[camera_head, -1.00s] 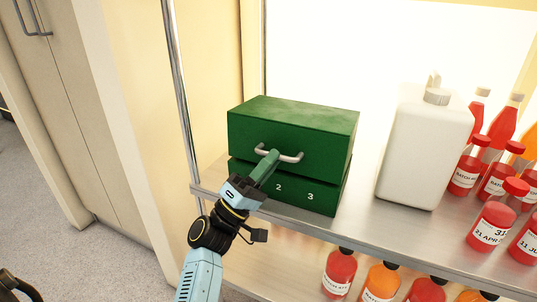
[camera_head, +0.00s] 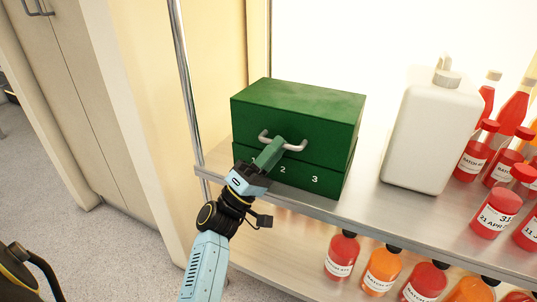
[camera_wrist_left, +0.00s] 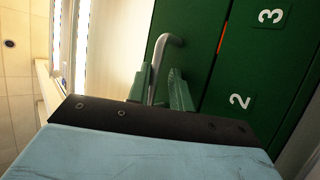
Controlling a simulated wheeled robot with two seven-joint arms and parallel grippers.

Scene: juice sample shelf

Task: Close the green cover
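The green box stands on the metal shelf in the head view. Its green cover (camera_head: 325,125) sits over a lower green part (camera_head: 330,182) marked with numbers. A dark seam runs between them, and the wrist view shows a short orange strip (camera_wrist_left: 221,38) there. A silver handle (camera_head: 295,147) is on the cover's front. My left gripper (camera_head: 270,152) is at this handle. In the left wrist view the handle (camera_wrist_left: 164,55) passes between its two fingers, with a visible gap beside the right finger. My right gripper is not in view.
A white jug (camera_head: 430,135) stands right of the box, with a gap between them. Red bottles (camera_head: 495,212) crowd the right. More bottles (camera_head: 382,270) stand on the level below. A metal post (camera_head: 183,90) rises left of the box.

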